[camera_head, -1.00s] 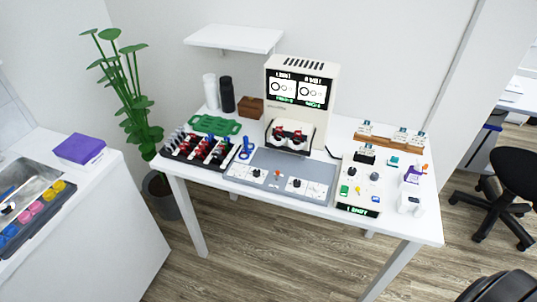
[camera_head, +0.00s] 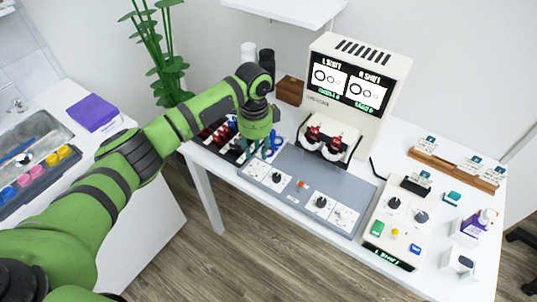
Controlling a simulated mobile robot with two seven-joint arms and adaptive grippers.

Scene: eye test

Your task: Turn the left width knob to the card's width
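A grey control panel (camera_head: 330,178) lies at the table's front. Its left white plates carry dark knobs, one at the far left (camera_head: 258,168) and one beside it (camera_head: 277,178); their markings are too small to read, so I cannot tell which is the width knob. A second pair of plates with a black knob (camera_head: 321,202) is on the right. A small card (camera_head: 425,177) stands at a black holder (camera_head: 415,187); its print is unreadable. My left gripper (camera_head: 260,153) points down above the panel's left back edge, fingers apart, seemingly empty. My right gripper is out of view.
A cream tester (camera_head: 345,110) with a lit screen (camera_head: 353,83) and red-black eyepieces stands behind the panel. A tool tray (camera_head: 217,140) and blue rings (camera_head: 276,142) are near my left gripper. A button box (camera_head: 398,222) and wooden card rack (camera_head: 455,168) are at right.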

